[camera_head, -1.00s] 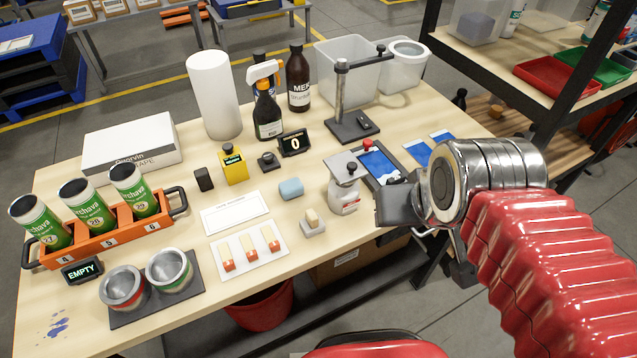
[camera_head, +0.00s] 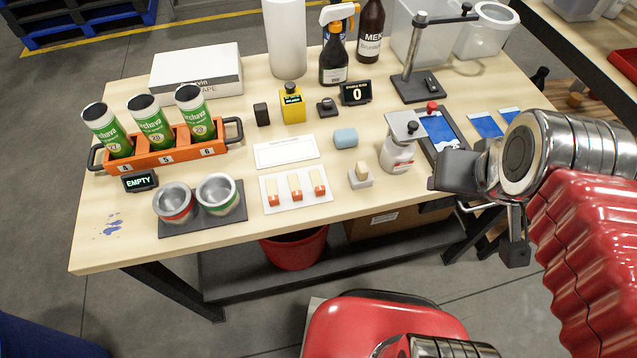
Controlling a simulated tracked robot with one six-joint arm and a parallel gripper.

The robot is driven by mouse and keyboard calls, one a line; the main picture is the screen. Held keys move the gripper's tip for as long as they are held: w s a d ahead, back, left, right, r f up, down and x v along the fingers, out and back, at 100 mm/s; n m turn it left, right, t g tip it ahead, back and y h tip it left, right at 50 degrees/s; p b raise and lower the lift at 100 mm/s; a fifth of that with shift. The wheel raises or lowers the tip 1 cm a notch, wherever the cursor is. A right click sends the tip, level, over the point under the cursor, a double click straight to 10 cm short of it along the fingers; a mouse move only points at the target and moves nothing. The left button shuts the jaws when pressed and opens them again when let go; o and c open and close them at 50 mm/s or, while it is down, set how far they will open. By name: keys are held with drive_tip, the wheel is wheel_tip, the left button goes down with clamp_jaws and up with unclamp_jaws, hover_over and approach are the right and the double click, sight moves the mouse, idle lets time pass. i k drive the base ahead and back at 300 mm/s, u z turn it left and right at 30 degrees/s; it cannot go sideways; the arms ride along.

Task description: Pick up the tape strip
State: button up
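Three cream strips with red-orange ends, which look like the tape strips (camera_head: 295,185), lie side by side on a white card (camera_head: 297,203) near the table's front edge. My gripper (camera_head: 485,215) is at the right, beyond the table's front right edge and well apart from the strips. Its two dark fingers stand apart, and I see nothing between them. Nothing covers the strips.
Two metal cups (camera_head: 218,194) on a dark mat stand left of the card. A sponge block on a small holder (camera_head: 360,178) and a solvent bottle (camera_head: 399,150) stand to its right. An orange can rack (camera_head: 165,150) is at left.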

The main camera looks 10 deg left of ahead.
sight(320, 189)
drive_tip(key=u, duration=0.65)
drive_tip(key=k, duration=0.85)
drive_tip(key=u, duration=0.95)
drive_tip(key=k, duration=0.5)
drive_tip(key=u, duration=0.95)
drive_tip(key=i, duration=1.85)
drive_tip(key=z, duration=0.4)
